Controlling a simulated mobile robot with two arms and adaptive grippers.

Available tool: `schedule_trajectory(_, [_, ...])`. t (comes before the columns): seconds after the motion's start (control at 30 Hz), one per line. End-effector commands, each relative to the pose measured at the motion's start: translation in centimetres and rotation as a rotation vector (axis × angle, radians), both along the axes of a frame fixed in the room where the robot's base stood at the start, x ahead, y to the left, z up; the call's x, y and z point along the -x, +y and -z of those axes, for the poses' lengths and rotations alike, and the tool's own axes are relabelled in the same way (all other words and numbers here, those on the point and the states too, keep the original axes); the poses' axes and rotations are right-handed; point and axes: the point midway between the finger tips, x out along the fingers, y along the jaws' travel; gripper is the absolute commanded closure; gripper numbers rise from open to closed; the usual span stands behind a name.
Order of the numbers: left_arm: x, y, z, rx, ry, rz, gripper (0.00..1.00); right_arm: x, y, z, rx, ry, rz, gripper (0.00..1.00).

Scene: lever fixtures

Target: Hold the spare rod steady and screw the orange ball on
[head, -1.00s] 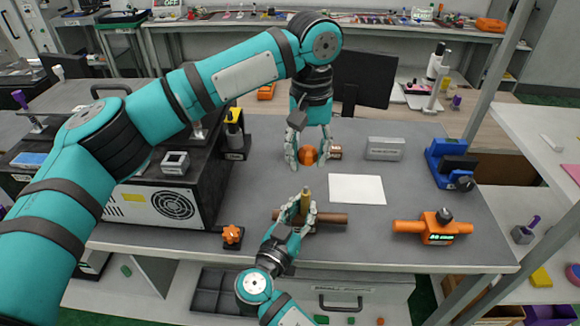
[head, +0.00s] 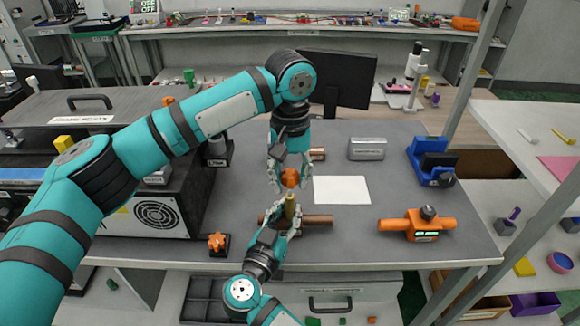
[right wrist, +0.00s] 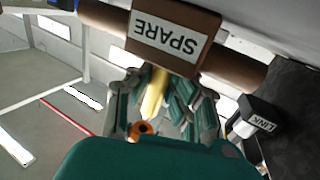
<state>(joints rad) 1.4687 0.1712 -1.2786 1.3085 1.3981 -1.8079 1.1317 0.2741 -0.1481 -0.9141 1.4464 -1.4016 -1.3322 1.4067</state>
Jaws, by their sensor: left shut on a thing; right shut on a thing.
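The orange ball (head: 290,178) is in my left gripper (head: 290,174), whose fingers are shut around it. It sits just over the tip of the upright brass rod (head: 290,205) in the head view. Whether ball and rod touch, I cannot tell. My right gripper (head: 284,216) is shut on the rod, low down near the brown bar. In the right wrist view the rod (right wrist: 155,92) stands out from a brown block (right wrist: 175,36) labelled SPARE, between the fingers. An orange piece with a dark hole (right wrist: 142,129), apparently the ball, shows beyond the rod's tip.
A white sheet (head: 341,190) lies right of the ball. An orange device with side handles (head: 417,224), a grey box (head: 367,149) and a blue fixture (head: 430,162) stand farther right. A small orange knob (head: 217,242) is at the left, beside a large dark machine (head: 187,205).

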Motion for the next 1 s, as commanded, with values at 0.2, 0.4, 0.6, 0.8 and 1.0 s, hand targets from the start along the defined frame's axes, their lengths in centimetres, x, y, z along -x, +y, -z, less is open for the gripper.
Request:
schedule_trajectory(0.2, [-0.01, 0.03, 0.69, -0.001, -0.001, 0.000, 0.84, 0.00, 0.01, -0.07, -0.001, -0.001, 0.000, 1.00])
schedule_trajectory(0.4, [-0.01, 0.03, 0.75, -0.001, -0.001, 0.000, 0.84, -0.01, 0.01, -0.07, -0.001, -0.001, 0.000, 1.00])
schedule_trajectory(0.6, [-0.01, 0.04, 0.74, -0.001, -0.001, 0.000, 0.84, 0.00, 0.01, -0.06, 0.000, -0.001, 0.000, 1.00])
schedule_trajectory(0.8, [0.12, 0.00, 0.80, 0.001, 0.002, 0.000, 0.84, -0.01, 0.01, -0.06, -0.001, -0.001, 0.000, 1.00])
schedule_trajectory(1.0, [0.08, 0.04, 0.74, 0.000, 0.000, 0.000, 0.84, -0.01, 0.01, -0.06, -0.001, -0.001, 0.000, 1.00])
